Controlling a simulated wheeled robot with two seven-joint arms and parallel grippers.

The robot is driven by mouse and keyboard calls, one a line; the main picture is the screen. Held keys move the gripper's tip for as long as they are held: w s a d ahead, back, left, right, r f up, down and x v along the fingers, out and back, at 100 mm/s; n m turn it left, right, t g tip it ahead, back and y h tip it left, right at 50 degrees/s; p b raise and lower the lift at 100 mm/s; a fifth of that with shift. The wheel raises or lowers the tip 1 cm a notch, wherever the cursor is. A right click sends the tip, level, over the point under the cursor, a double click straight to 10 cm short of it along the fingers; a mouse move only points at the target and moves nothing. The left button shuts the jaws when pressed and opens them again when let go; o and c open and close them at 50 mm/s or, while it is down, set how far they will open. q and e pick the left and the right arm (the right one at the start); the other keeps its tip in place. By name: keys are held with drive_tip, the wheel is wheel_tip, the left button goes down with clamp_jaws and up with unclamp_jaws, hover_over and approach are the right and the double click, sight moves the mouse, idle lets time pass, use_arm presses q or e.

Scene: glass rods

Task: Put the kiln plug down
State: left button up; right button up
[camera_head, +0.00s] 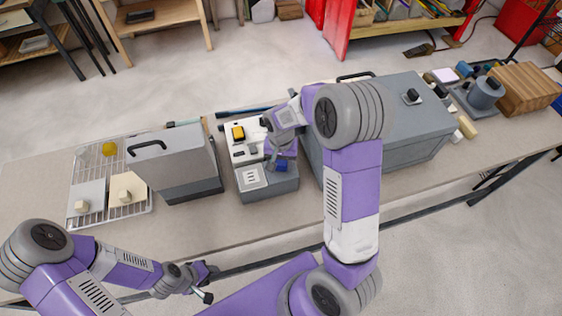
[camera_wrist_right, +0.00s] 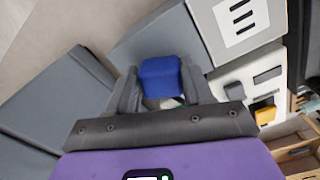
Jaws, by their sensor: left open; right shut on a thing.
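A blue block, seemingly the kiln plug (camera_wrist_right: 161,77), is between the two fingers of my right gripper (camera_wrist_right: 162,92), which is shut on it. In the head view the blue plug (camera_head: 281,166) shows low over the grey unit with a white panel (camera_head: 250,139); my right gripper (camera_head: 276,160) and wrist partly cover that unit. I cannot tell whether the plug touches the unit. My left gripper (camera_head: 207,284) is open and empty in front of the table's near edge.
A grey box with a black handle (camera_head: 178,158) stands left of the unit, and a larger grey box (camera_head: 405,120) stands right. A wire rack (camera_head: 142,202) with small pieces is at the left of the table (camera_head: 205,232). A wooden block (camera_head: 527,88) is far right.

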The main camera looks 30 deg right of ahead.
sight(281, 163)
drive_tip(key=shift+f, duration=0.2)
drive_tip(key=o, duration=1.4)
drive_tip(key=shift+r, duration=0.25)
wheel_tip(281, 163, up, 13)
drive_tip(key=shift+f+p, duration=0.15)
drive_tip(key=shift+p, duration=0.8)
